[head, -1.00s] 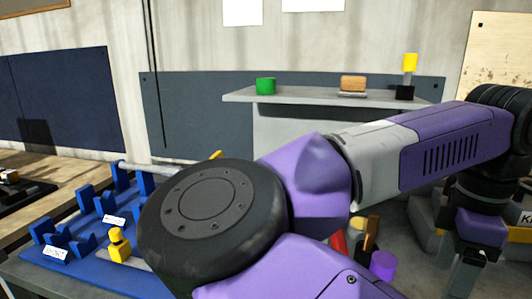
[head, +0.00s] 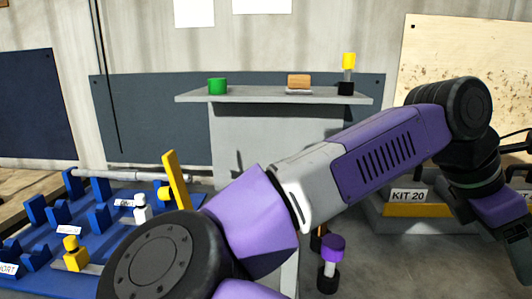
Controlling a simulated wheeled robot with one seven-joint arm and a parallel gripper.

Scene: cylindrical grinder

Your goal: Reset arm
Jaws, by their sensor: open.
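My own purple, grey and black arm crosses the head view from the bottom middle up to the right edge. Its forearm rises to a black elbow-like joint at the right, and a purple wrist part hangs below that. The wrist's end runs out of the picture at the right edge, so my gripper's fingers do not show. No held thing is visible. The arm hides part of the bench and floor behind it.
A blue fixture board (head: 95,225) with a steel shaft (head: 130,176) is at left. A grey shelf (head: 250,97) bears a green cylinder (head: 217,86) and other small items. A bin labelled KIT 20 (head: 408,196) stands right. A purple-topped tool (head: 332,250) is below my forearm.

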